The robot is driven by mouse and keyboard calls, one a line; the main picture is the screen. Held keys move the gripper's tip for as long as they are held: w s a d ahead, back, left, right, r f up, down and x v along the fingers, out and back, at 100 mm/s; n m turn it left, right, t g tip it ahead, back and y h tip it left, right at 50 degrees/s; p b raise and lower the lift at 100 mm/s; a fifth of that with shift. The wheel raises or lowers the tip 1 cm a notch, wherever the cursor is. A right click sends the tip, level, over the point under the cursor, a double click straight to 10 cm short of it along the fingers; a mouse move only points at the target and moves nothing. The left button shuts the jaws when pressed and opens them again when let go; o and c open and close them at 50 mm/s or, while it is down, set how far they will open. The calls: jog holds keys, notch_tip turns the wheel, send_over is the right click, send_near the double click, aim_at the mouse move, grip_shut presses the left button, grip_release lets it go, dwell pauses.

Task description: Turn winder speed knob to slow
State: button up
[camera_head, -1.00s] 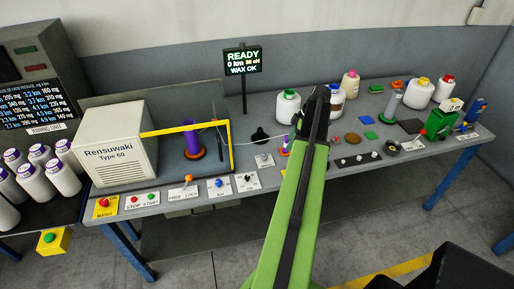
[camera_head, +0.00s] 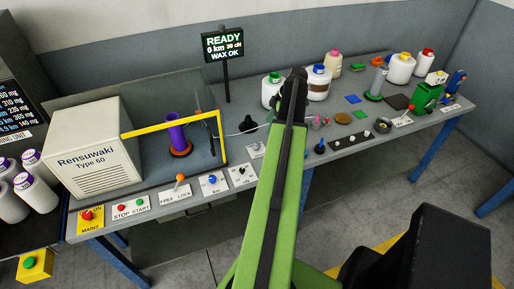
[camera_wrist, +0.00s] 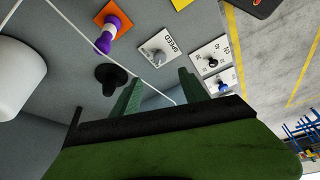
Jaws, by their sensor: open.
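The winder speed knob (camera_wrist: 158,57) is a grey dial on a white plate marked SPEED, in the upper middle of the wrist view. Its plate (camera_head: 255,151) shows in the head view, partly beside my arm. In the wrist view my gripper (camera_wrist: 160,88) has its two green fingers spread, with nothing between them. The fingertips appear just below the knob in that picture and apart from it; their height above it is unclear. In the head view the arm hides the fingers. The knob's pointer setting is too small to read.
Plates with a black knob (camera_wrist: 210,62) and a blue knob (camera_wrist: 222,88) lie beside the speed plate. A black knob-like piece (camera_wrist: 110,75) and a purple-and-white peg (camera_wrist: 106,36) stand nearby. The winder (camera_head: 90,155) with its yellow frame (camera_head: 224,140) is left of my arm.

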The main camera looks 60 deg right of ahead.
aim_at(257, 145)
jog(key=b+x, duration=1)
jog(key=x, duration=0.3)
jog(key=shift+s+f+b, duration=0.15)
jog(key=shift+b, duration=0.15)
